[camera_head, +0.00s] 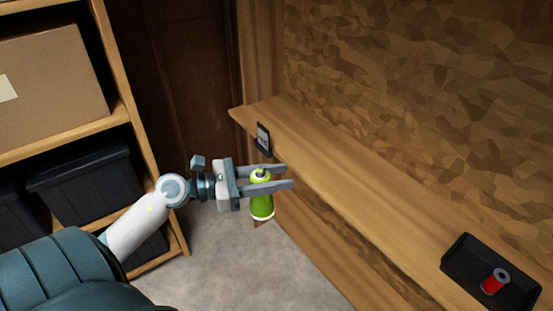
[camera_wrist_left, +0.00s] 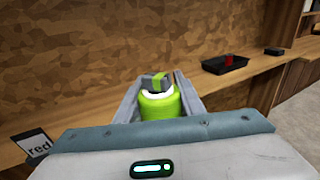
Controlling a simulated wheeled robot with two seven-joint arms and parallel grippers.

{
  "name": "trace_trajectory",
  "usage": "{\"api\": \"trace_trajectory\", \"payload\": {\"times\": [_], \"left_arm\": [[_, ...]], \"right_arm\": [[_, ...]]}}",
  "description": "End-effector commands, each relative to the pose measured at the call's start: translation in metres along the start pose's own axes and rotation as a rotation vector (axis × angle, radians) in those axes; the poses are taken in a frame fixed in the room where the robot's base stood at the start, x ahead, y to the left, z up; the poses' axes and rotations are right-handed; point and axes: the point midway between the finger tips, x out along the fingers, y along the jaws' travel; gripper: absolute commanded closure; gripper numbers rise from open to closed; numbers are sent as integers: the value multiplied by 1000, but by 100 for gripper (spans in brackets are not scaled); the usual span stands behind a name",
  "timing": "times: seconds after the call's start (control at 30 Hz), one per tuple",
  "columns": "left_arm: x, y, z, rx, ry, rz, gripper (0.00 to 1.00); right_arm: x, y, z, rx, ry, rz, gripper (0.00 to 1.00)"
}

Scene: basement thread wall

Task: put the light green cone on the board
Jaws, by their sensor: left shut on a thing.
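The light green cone (camera_head: 262,207) is held upright between the fingers of my left gripper (camera_head: 287,177), which is shut on its upper part. It is in the air, just left of a long wooden ledge (camera_head: 345,190) along the patterned wall. The cone also shows in the left wrist view (camera_wrist_left: 160,106), between the two fingers, with a white band near its top. No separate board can be told apart from this ledge. My right gripper is not in view.
A black tray (camera_head: 465,262) with a red spool (camera_head: 494,282) sits farther right. Shelves with a cardboard box (camera_head: 50,90) stand left. The ledge between card and tray is clear.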

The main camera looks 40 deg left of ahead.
Motion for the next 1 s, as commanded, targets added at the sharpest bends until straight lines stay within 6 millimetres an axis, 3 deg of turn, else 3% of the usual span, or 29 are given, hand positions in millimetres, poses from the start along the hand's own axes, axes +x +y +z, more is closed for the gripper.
{"api": "trace_trajectory", "payload": {"times": [0.4,0.77,1.0], "left_arm": [[29,-42,-18,-7,-8,79,100],[62,-83,-22,-12,-9,155,100],[78,-100,-52,-11,-2,188,100]], "right_arm": [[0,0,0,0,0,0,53],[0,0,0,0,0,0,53],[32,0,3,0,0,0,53]]}}
